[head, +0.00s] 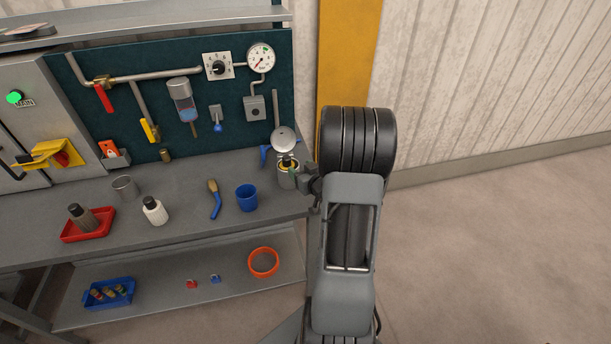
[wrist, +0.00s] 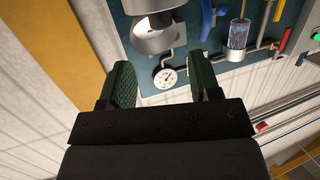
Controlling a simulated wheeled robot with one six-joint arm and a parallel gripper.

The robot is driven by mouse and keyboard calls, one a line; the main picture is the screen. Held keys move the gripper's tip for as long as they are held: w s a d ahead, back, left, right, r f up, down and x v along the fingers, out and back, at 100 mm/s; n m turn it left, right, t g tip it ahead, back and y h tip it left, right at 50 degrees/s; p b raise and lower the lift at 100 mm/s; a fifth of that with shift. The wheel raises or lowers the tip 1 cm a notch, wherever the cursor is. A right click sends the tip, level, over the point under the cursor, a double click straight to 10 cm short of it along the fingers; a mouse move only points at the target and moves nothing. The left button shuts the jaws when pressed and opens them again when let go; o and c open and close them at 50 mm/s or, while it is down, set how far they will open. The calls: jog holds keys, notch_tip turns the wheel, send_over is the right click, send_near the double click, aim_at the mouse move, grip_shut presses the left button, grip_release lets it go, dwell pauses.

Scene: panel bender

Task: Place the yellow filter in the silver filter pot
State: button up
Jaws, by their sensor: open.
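The silver filter pot (head: 286,181) stands at the right end of the bench in the head view. A yellow ring with a dark centre, seemingly the yellow filter (head: 288,167), shows at the pot's mouth; how deep it sits I cannot tell. My gripper (head: 298,174) is beside the pot's top on the right, partly hidden by my arm. In the wrist view its two green-padded fingers (wrist: 160,84) are apart with nothing held between them. A silver round part (wrist: 156,38) lies beyond the fingers; I cannot tell whether it is the pot or its lid.
A round silver lid (head: 283,137) stands raised behind the pot. A blue cup (head: 247,198), a brush (head: 214,199), a white bottle (head: 155,210), a metal cup (head: 124,187) and a red tray (head: 67,238) are left on the bench. The pipe panel (head: 200,60) rises behind.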

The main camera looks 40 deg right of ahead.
jog(key=s+a+r+g, duration=0.3)
jog(key=s+a, duration=0.2)
jog(key=a, duration=0.3)
jog(key=s+a+r+n+g+y, duration=0.1)
jog(key=s+a+r+g, duration=0.3)
jog(key=a, duration=0.5)
jog(key=s+a+r+g+y, duration=0.1)
jog(key=s+a+r+g, duration=0.2)
jog(key=s+a, duration=0.4)
jog(key=shift+a+r+n+g, duration=0.3)
jog(key=shift+a+n+g, duration=0.1)
jog(key=shift+a, duration=0.35)
jog(key=shift+c, duration=0.3)
